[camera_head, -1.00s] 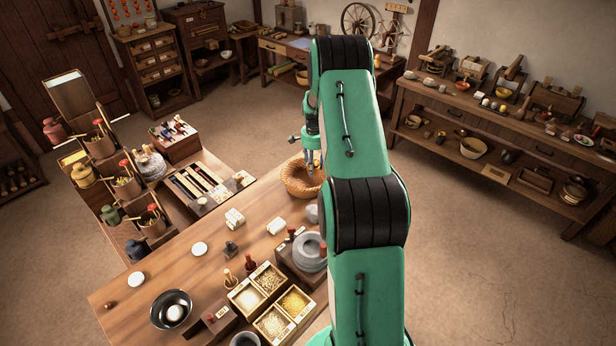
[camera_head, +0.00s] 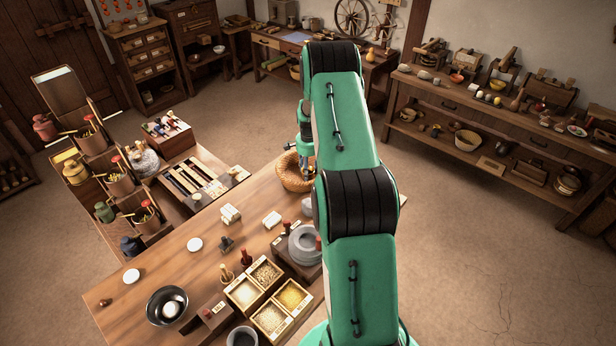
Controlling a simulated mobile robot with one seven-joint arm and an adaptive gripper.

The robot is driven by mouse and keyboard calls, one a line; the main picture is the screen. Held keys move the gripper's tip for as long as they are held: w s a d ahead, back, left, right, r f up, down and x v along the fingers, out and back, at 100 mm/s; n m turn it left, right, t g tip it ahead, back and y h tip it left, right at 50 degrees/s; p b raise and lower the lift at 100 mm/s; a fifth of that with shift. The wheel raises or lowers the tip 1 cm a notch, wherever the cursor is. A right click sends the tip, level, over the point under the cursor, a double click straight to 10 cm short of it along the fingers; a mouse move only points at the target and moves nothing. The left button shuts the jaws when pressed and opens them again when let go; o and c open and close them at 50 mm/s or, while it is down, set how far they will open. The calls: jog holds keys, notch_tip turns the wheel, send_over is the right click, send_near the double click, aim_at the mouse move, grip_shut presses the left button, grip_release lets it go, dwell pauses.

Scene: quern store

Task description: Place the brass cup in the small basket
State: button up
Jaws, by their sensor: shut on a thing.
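The small woven basket (camera_head: 290,183) stands near the far end of the wooden bench, partly covered by my arm. My gripper (camera_head: 306,168) points down at the basket's opening, its tips at or just inside the rim. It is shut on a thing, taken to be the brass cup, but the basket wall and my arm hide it. I cannot make out the cup's shape or whether it touches the basket floor.
The bench (camera_head: 215,262) also bears grey millstones (camera_head: 305,245), a box of grains (camera_head: 268,296), a dark bowl (camera_head: 168,306) and white blocks (camera_head: 230,214). Stepped shelves with jars (camera_head: 118,183) stand at the left. The floor at right is clear before a side table (camera_head: 468,118).

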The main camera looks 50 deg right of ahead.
jog(key=shift+f, duration=1.5)
jog(key=o, duration=0.9)
jog(key=shift+f, duration=0.1)
notch_tip(320, 180, up, 12)
jog(key=p, duration=0.1)
jog(key=shift+r, duration=0.2)
